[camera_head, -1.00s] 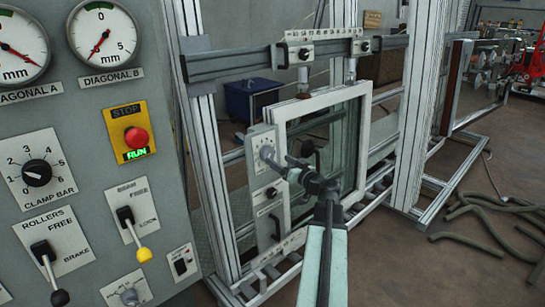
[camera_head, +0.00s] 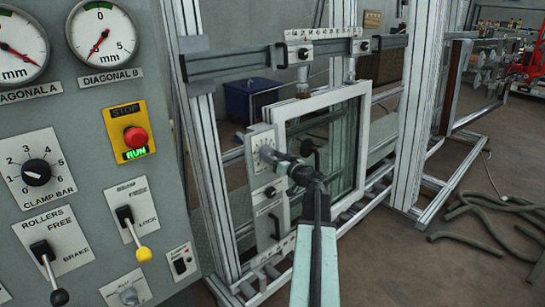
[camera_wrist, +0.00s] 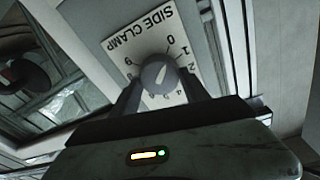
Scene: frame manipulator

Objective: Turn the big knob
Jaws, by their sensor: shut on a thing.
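The side clamp knob (camera_wrist: 159,76) is a round grey knob on a white plate (camera_wrist: 122,45) marked SIDE CLAMP with a numbered dial. My gripper (camera_wrist: 160,86) is shut on the knob, one dark finger on each side. The knob's light pointer line slants towards the upper right of the wrist view. In the head view, my gripper (camera_head: 274,160) reaches the plate on the left side of the white window frame (camera_head: 330,101); there the fingers largely hide the knob.
A grey control panel (camera_head: 75,110) with gauges, a clamp bar knob (camera_head: 37,172), levers and a red stop button (camera_head: 136,137) stands at the left. Metal posts (camera_head: 412,110) and a crossbar surround the window frame. Hoses (camera_head: 480,220) lie on the floor at the right.

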